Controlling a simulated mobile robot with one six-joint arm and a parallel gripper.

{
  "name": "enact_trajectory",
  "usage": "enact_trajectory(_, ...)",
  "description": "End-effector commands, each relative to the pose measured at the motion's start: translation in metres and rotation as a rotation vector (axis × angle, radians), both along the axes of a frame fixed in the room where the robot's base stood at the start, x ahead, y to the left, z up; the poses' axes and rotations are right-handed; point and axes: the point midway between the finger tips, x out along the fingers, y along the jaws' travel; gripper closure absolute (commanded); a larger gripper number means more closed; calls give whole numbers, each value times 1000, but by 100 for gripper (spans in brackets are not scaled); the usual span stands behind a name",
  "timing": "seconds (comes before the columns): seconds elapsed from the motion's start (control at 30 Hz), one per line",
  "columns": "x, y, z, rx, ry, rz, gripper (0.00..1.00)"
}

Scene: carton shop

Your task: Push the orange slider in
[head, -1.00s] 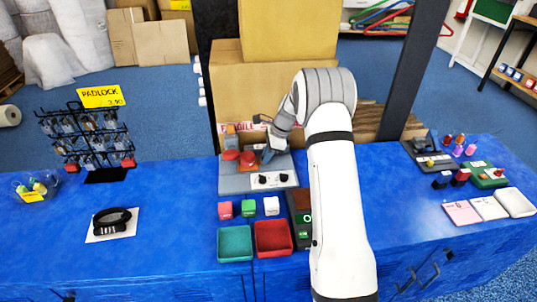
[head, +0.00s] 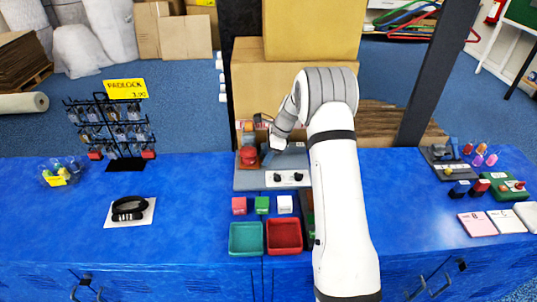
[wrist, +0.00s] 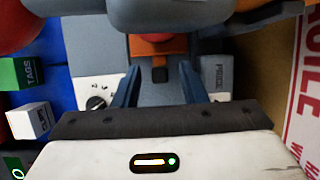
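In the wrist view an orange piece (wrist: 150,47), which looks like the slider, shows beyond my fingertips on a grey unit, with a red part above it. Grey housing at the top of the view hides much of it. My gripper (wrist: 159,72) has its two blue fingers apart, with a grey strip and a small dark block showing between them. I see nothing held. In the head view my gripper (head: 268,157) is low over the grey unit (head: 250,181), just right of the red parts (head: 249,155). Contact cannot be told.
Coloured cubes (head: 262,205), a green tray (head: 246,252) and a red tray (head: 284,250) lie in front. Cartons (head: 310,85) stand behind.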

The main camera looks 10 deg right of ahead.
Motion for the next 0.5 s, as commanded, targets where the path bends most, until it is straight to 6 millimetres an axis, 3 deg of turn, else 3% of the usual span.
enact_trajectory(0.23, 0, -5, 10, -1, 0, -1, 62)
enact_trajectory(0.5, -3, -22, 53, -1, -2, -1, 62)
